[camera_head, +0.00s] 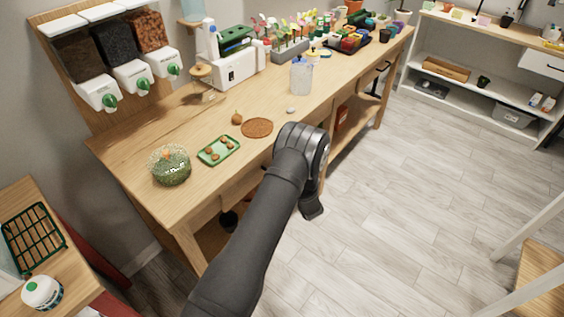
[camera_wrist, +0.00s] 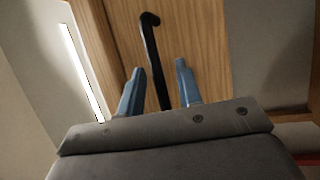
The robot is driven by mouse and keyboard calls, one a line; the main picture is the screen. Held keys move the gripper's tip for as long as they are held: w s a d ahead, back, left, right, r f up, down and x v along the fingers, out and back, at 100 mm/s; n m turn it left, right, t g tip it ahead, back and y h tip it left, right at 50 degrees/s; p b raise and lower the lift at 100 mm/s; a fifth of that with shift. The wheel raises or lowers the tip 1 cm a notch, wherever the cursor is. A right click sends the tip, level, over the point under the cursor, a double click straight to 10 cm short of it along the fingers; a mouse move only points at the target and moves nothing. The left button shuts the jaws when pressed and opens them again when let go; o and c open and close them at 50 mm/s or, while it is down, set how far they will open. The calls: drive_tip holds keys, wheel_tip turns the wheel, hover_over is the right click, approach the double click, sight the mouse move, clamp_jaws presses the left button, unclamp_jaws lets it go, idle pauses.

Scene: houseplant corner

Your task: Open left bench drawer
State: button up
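The wooden bench (camera_head: 215,112) runs diagonally across the head view. My arm covers the part of its front where the left drawer would be, and my gripper's fingers cannot be made out there. In the wrist view a wood-grained front (camera_wrist: 215,35) carries a long black bar handle (camera_wrist: 151,42). My gripper (camera_wrist: 158,68) is open, with one blue finger on each side of the handle in the picture. Gaps show between the handle and both fingers. How deep the handle sits between them is unclear.
A clear jug (camera_head: 301,75) stands farther back. The grey floor (camera_head: 420,220) right of my arm is clear.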

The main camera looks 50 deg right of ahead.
clamp_jaws()
drive_tip(key=shift+s, duration=0.1)
drive_tip(key=s, duration=2.6)
drive_tip(key=shift+s, duration=0.15)
unclamp_jaws()
